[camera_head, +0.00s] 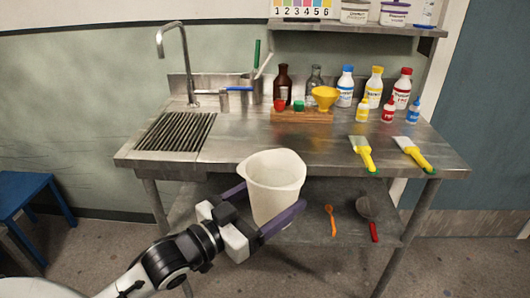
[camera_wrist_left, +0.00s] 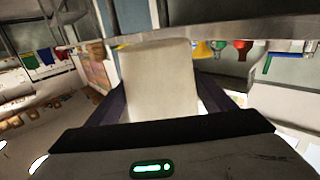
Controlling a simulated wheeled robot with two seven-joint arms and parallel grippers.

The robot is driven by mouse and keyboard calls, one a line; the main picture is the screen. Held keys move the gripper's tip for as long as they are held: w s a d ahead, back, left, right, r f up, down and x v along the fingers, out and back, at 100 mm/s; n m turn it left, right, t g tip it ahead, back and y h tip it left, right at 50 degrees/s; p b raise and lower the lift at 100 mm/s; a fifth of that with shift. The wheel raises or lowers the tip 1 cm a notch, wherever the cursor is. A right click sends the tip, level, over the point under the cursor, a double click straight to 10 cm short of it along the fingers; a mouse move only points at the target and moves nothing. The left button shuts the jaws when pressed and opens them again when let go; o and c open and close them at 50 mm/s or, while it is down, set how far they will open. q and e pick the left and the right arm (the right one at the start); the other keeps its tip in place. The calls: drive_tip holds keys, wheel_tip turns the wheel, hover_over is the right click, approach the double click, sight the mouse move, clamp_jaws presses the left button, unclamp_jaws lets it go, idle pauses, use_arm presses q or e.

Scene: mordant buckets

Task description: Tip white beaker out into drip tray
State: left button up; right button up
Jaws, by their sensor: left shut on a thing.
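The white beaker (camera_head: 273,185) is a large pale jug with a pouring lip. My left gripper (camera_head: 274,196) is shut on it, with one purple finger on each side. The beaker stands roughly upright in front of the steel bench's front edge, its rim a little above the bench top in the head view. The left wrist view shows the beaker (camera_wrist_left: 158,80) between the dark fingers. What is inside it is hidden. A dark ribbed grate (camera_head: 175,132), which looks like the drip tray, is set in the bench's left end. My right gripper is not in view.
A tap (camera_head: 186,65) rises behind the grate. Bottles, a yellow funnel (camera_head: 325,97) and a wooden rack (camera_head: 303,115) stand along the back. An orange spoon (camera_head: 331,220) and a red-handled strainer (camera_head: 368,215) are low down. The bench middle is clear.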

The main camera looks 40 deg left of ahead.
use_arm(q)
drive_tip(key=s+d+f+n+y, duration=0.2)
drive_tip(key=s+d, duration=0.3)
drive_tip(key=s, duration=0.4)
drive_tip(key=shift+d+f+y, duration=0.3)
drive_tip(key=shift+d+y, duration=0.1)
drive_tip(key=shift+y, duration=0.4)
